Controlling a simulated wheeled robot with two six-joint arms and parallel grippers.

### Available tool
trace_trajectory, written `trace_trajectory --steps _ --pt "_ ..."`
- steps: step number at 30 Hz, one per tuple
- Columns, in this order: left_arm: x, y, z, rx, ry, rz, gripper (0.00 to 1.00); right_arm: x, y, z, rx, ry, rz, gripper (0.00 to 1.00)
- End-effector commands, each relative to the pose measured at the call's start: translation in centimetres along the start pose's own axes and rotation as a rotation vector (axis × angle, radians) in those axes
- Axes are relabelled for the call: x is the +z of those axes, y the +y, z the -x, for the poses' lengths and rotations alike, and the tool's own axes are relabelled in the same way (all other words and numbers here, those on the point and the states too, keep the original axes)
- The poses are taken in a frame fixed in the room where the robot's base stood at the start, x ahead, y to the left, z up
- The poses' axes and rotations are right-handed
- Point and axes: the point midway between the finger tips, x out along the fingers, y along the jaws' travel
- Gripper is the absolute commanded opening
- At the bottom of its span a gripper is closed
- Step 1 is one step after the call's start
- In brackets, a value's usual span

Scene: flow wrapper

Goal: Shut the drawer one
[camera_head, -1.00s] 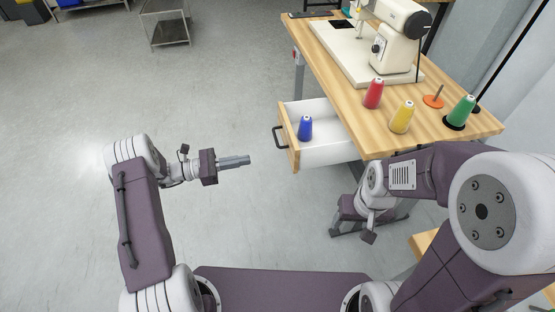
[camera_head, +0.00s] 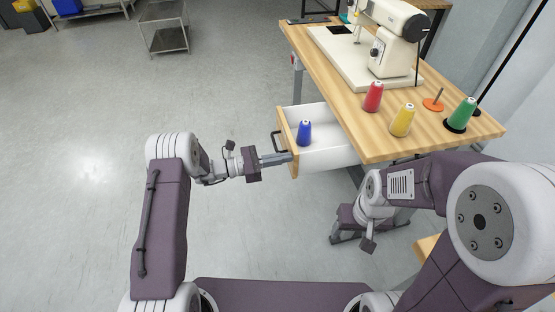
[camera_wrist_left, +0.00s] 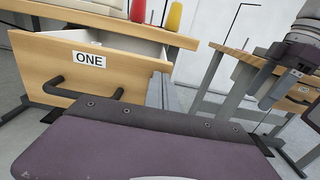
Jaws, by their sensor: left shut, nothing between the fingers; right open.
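Drawer one (camera_head: 313,112) is pulled out from the left side of the wooden table. A blue thread cone (camera_head: 304,133) stands inside it. In the left wrist view its wooden front (camera_wrist_left: 117,63) carries a label reading ONE (camera_wrist_left: 89,59) and a dark handle (camera_wrist_left: 78,92). My left gripper (camera_head: 290,157) is shut and empty, its fingertips at the near end of the drawer front; I cannot tell if they touch it. In the left wrist view the shut fingers (camera_wrist_left: 160,88) stand by the front's right edge. My right gripper (camera_head: 368,240) is open and empty, low beside the table.
The table top (camera_head: 350,107) bears a white sewing machine (camera_head: 390,40), a red cone (camera_head: 373,97), a yellow cone (camera_head: 402,120), a green cone (camera_head: 461,114) and an orange spool holder (camera_head: 433,104). The floor left of the drawer is clear.

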Motion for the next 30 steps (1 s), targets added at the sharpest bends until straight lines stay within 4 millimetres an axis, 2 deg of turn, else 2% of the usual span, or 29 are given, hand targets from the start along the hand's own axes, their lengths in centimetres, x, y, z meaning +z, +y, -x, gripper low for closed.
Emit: trace_trajectory --steps 8,14,20,30 --pt "0.0 0.0 -0.2 -0.001 0.0 -0.001 0.0 0.0 0.0 0.0 0.0 0.0 0.0 0.64" --pt "-0.1 -0.1 -2.4 -0.003 0.0 -0.002 0.0 0.0 0.0 -0.2 0.0 0.0 0.0 0.64" --pt "-0.2 -0.1 -6.9 -0.005 0.0 -0.004 0.0 0.1 0.0 -0.9 0.0 0.0 0.0 0.64" --pt "-0.3 -0.1 -14.8 -0.004 -0.001 -0.003 0.0 0.3 0.1 -3.1 0.0 0.0 0.0 0.64"
